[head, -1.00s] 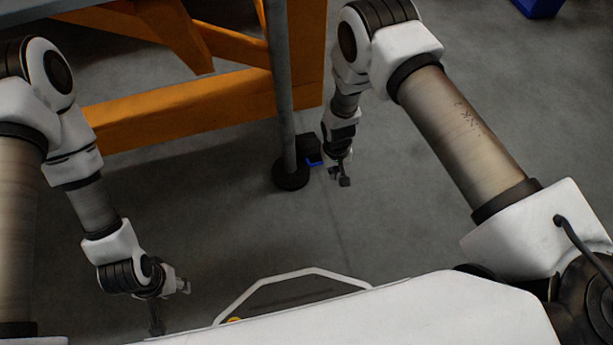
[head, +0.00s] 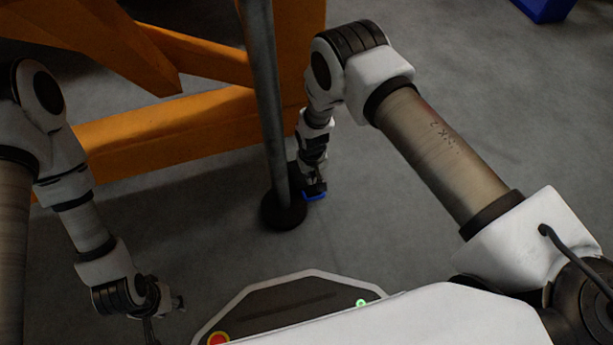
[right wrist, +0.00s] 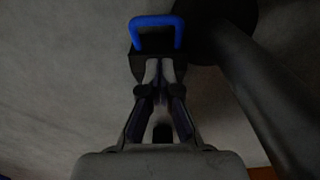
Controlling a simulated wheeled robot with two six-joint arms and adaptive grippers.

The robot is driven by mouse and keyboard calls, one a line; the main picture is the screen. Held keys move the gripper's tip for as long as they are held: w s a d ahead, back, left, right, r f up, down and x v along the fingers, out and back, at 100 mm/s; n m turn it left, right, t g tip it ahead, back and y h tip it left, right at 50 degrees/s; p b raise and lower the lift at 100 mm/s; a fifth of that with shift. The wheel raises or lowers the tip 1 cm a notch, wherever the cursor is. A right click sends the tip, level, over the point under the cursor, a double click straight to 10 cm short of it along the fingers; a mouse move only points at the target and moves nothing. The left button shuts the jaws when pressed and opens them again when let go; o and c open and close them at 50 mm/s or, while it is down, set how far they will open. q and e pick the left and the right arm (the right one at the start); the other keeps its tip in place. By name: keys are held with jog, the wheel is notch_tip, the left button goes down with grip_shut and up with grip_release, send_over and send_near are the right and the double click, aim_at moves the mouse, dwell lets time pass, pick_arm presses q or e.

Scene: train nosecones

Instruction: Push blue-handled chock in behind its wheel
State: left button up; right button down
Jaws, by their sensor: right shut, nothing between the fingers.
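The chock is a dark block with a blue loop handle (head: 315,196). In the head view it is beside the round black foot of a grey post, mostly hidden by my right gripper (head: 314,182). In the right wrist view the blue handle (right wrist: 157,22) stands beyond the fingertips, with the chock's dark body (right wrist: 137,66) around them. My right gripper (right wrist: 160,66) is shut and empty, its tips against or just over the chock; contact is unclear. My left gripper (head: 166,316) is open and empty, low at the left. I cannot make out a wheel.
The grey post (head: 262,100) and its black foot (head: 283,214) stand close left of my right gripper. An orange frame (head: 170,125) is behind them. A blue box (head: 543,8) lies far right. The grey floor in front and to the right is clear.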

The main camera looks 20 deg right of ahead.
aim_at(311, 192)
notch_tip(311, 192, down, 10)
jog(key=b, duration=0.5)
jog(key=shift+b, duration=0.4)
pick_arm(q)
notch_tip(311, 192, down, 6)
jog(key=shift+w+r, duration=0.1)
jog(key=shift+r, duration=0.05)
pick_arm(e)
jog(key=shift+r, duration=0.1)
